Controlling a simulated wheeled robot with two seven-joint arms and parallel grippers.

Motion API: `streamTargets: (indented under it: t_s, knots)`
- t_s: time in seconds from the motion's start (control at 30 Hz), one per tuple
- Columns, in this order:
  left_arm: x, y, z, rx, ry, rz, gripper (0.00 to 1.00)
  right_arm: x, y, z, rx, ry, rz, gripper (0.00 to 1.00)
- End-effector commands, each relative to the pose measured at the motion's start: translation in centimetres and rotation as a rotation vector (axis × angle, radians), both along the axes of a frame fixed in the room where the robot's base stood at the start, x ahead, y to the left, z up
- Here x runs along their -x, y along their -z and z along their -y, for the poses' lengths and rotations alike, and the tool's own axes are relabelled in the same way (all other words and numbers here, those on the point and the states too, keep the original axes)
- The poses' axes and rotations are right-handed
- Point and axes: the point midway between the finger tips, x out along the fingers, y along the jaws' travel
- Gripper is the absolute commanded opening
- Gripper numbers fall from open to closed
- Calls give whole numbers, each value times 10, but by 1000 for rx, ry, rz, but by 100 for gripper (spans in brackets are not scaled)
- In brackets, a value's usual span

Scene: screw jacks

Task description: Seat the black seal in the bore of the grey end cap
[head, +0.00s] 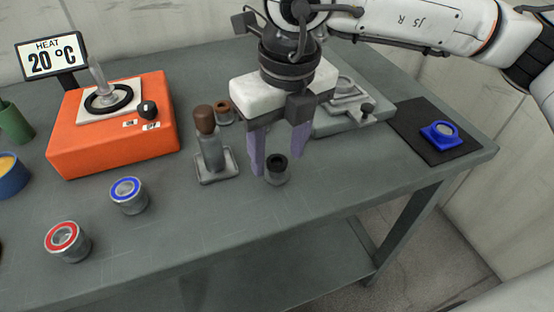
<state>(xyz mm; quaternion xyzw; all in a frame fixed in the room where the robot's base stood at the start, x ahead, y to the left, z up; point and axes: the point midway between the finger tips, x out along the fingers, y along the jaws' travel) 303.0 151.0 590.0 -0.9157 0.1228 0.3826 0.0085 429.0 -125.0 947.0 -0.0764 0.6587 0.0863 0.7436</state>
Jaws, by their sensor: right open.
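A small grey cylindrical cap (278,179) stands upright on the table near its front middle. A black ring (277,161) shows at its top; I cannot tell how deep it sits in the bore. My right gripper (278,164) points down over this cap, with its two purple fingers open and apart on either side. The fingers do not visibly press on the cap. A larger black ring (92,105) lies around the upright pin on the orange heater's white plate. My left gripper is not in view.
The orange heater (110,150) with a 20 °C sign (51,56) stands left. A brown-topped tool (211,150) stands close left of the gripper. Caps with blue (129,196) and red (70,247) rings stand front left. A blue part (440,135) lies on a black mat (408,122) at right.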

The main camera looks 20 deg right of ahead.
Motion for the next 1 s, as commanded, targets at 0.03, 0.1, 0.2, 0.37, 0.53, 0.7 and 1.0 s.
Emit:
streamTargets:
  t_s: [0.03, 0.1, 0.2, 0.37, 0.53, 0.7, 1.0]
  knots:
    - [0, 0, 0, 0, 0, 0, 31, 0, 0, 0, 0, 0, 0, 46]
    - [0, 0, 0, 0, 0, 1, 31, 0, 0, 0, 0, 0, 0, 34]
    - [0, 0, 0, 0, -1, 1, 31, 0, 0, 0, 0, 0, 0, 17]
    - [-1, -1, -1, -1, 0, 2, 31, 0, -1, 0, 0, 0, 0, 6]
    - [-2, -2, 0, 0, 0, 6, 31, 0, -1, 0, 0, 0, 0, 6]
    - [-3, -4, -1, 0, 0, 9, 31, 0, -10, -1, -1, 0, 2, 6]
    - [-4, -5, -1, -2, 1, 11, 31, -1, -67, -1, -2, 0, 4, 6]
